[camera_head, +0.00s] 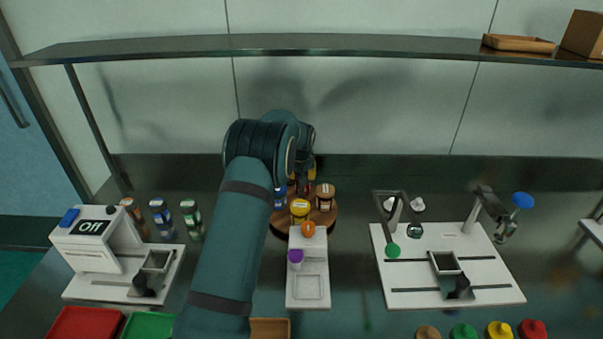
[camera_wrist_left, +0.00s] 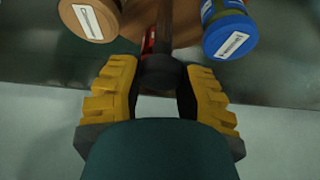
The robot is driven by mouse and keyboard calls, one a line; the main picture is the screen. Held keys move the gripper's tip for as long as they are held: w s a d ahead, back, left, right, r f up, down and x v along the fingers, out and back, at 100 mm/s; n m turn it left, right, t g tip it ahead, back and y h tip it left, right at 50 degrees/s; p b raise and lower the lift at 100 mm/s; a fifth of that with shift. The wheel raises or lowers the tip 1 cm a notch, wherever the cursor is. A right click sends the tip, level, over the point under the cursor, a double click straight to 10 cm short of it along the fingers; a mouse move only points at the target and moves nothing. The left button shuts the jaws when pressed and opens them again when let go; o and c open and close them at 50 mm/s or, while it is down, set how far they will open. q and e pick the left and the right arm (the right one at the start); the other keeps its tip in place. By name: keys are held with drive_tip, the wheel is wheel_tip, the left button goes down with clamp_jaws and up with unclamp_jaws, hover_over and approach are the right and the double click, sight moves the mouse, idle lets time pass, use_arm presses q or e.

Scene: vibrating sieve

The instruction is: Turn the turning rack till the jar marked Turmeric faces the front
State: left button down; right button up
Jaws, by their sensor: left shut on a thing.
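The turning rack (camera_head: 322,222) is a round brown wooden disc at the middle of the counter; part of it also shows in the left wrist view (camera_wrist_left: 185,38). It bears a yellow-lidded jar (camera_head: 300,208) at the front, a brown-lidded jar (camera_head: 325,196) at the right and a blue-lidded jar (camera_head: 280,198) at the left. Something red (camera_head: 303,188) is behind them. My left gripper (camera_wrist_left: 162,85), with yellow fingers, is shut on the rack's dark central post (camera_wrist_left: 160,68).
A white stand with a purple knob (camera_head: 295,257) is close in front of the rack. Several jars (camera_head: 162,215) and a white machine marked Off (camera_head: 92,240) stand left. A white-based apparatus (camera_head: 450,275) stands right. A shelf (camera_head: 300,44) runs above the back.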

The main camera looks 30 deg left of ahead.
use_arm(q)
drive_tip(key=shift+f+n, duration=0.15)
drive_tip(key=shift+n, duration=0.15)
idle(0.5)
drive_tip(key=c, duration=0.5)
unclamp_jaws()
drive_tip(key=v, duration=1.2)
drive_tip(key=shift+w+d, duration=0.1)
drive_tip(key=shift+w, duration=0.05)
